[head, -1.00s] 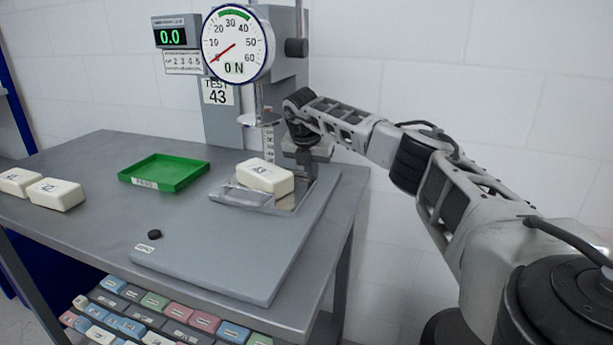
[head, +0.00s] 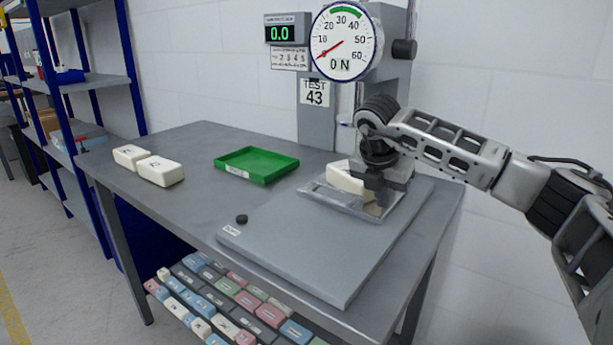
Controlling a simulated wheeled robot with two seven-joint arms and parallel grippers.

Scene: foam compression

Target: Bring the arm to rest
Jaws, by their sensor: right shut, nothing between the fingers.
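My right arm comes in from the right in the head view. Its gripper (head: 375,203) points down over the right part of the metal tray (head: 318,192) on the test stand's base plate (head: 300,250). The gripper is shut and empty. It hides part of a cream foam block (head: 343,177) that lies on the tray; I cannot tell whether they touch. My left gripper is out of view.
A green tray (head: 256,165) stands empty on the table (head: 190,212). Two cream foam blocks (head: 160,171) lie at the table's left. A small black knob (head: 241,219) is at the plate's front left corner. A lower shelf holds several coloured blocks (head: 245,300). Blue shelving (head: 90,80) stands at left.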

